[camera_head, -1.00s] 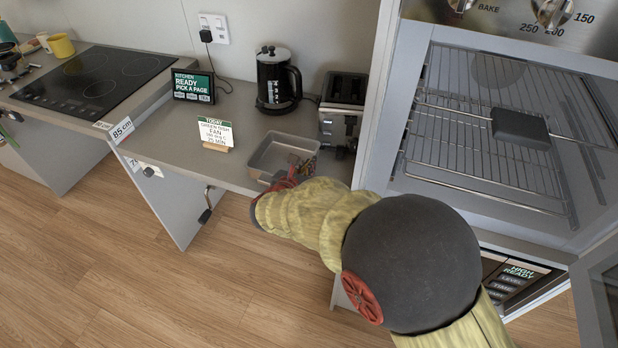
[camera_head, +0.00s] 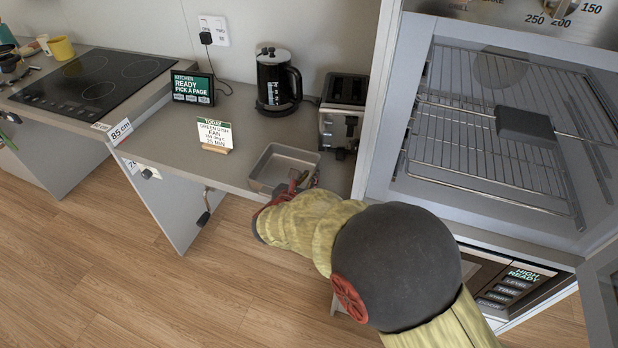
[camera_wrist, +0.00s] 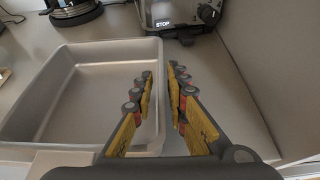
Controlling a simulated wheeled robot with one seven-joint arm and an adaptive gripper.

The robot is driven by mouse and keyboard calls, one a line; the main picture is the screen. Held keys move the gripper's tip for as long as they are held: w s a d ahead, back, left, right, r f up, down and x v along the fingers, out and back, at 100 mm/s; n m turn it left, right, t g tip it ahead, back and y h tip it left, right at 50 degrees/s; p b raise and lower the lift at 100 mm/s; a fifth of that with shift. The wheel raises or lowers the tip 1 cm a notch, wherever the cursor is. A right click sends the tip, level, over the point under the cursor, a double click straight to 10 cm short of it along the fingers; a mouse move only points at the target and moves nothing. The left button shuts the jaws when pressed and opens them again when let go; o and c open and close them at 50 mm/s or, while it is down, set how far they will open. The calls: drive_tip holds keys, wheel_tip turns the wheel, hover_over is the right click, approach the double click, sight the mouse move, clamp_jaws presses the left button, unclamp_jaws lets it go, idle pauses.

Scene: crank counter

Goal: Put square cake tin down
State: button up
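The square cake tin (camera_head: 262,160) is a shallow grey metal pan, empty apart from the finger inside it. It is level, over the counter's front part by the toaster. It looks down at counter height, though its contact underneath is not clear. In the wrist view the tin (camera_wrist: 75,95) fills the left half. My gripper (camera_head: 300,180) is at the tin's near right side. In the wrist view my gripper (camera_wrist: 161,78) straddles the right wall, one finger inside and one outside, closed to a narrow gap around it.
The toaster (camera_head: 342,118) stands just behind the tin, the kettle (camera_head: 277,82) farther back. A card sign (camera_head: 214,134) and a small screen (camera_head: 193,87) stand left on the counter (camera_head: 170,140). The open oven (camera_head: 480,150) with its wire rack is at right.

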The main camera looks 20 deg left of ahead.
drive_tip(key=shift+o, duration=0.6)
drive_tip(key=shift+r, duration=0.1)
drive_tip(key=shift+s+r, duration=0.2)
drive_tip(key=p+v, duration=0.4)
drive_tip(key=v, duration=0.7)
drive_tip(key=shift+s, duration=0.3)
